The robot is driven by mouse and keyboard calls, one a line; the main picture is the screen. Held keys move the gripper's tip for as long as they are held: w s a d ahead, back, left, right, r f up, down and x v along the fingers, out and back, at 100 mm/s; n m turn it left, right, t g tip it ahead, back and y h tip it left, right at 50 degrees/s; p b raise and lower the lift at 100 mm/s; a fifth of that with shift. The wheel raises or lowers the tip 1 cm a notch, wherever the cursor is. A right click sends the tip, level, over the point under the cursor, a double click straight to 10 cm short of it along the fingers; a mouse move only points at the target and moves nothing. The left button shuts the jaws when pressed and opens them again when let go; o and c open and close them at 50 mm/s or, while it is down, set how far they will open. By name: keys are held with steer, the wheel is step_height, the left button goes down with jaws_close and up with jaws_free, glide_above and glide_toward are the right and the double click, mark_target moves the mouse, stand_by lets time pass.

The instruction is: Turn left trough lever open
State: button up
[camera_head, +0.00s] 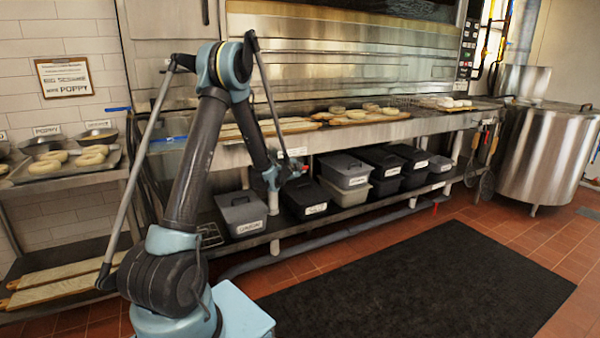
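I cannot tell for sure which part is the left trough lever. A thin blue handle (118,109) juts out at the left end of the steel counter, left of my arm. My arm rises in the left half of the view and bends down towards the front of the counter.
The steel counter (375,132) carries boards with bagels (355,114). Lidded bins (345,170) stand on the shelf below. A round steel kettle (545,155) is at right. A rack with a bagel tray (62,172) is at left. The black mat (430,285) is clear.

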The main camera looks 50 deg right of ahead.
steer(key=o, duration=0.4)
steer(key=shift+s, duration=0.1)
steer(key=shift+o, duration=0.2)
steer(key=v, duration=1.2)
